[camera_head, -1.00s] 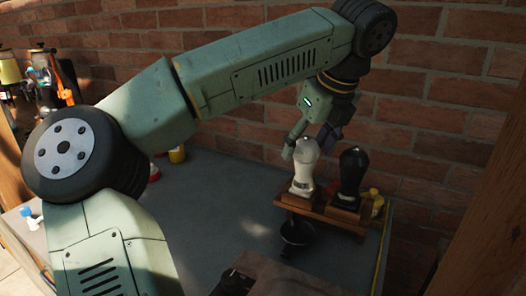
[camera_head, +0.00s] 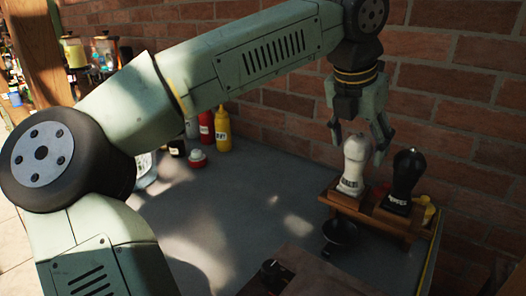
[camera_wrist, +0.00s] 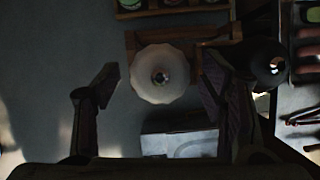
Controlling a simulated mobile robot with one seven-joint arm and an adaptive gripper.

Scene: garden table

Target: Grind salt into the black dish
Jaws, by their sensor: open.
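A white grinder (camera_head: 354,166) stands upright on the left of a small wooden stand (camera_head: 367,214). A black grinder (camera_head: 403,180) stands upright on its right. The black dish (camera_head: 341,233) lies on the table in front of the stand, near the white grinder. My gripper (camera_head: 358,143) is open, pointing down, at the white grinder's top. In the wrist view, the white grinder's round top (camera_wrist: 160,74) lies between the two fingers, with a gap on the left and the right finger close beside it. The black grinder (camera_wrist: 266,64) is just beyond the right finger.
A brick wall (camera_head: 470,120) stands close behind the stand. Red and yellow bottles (camera_head: 222,130) stand at the back left. A brown board (camera_head: 300,272) lies at the front edge. The grey table's middle (camera_head: 235,205) is clear.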

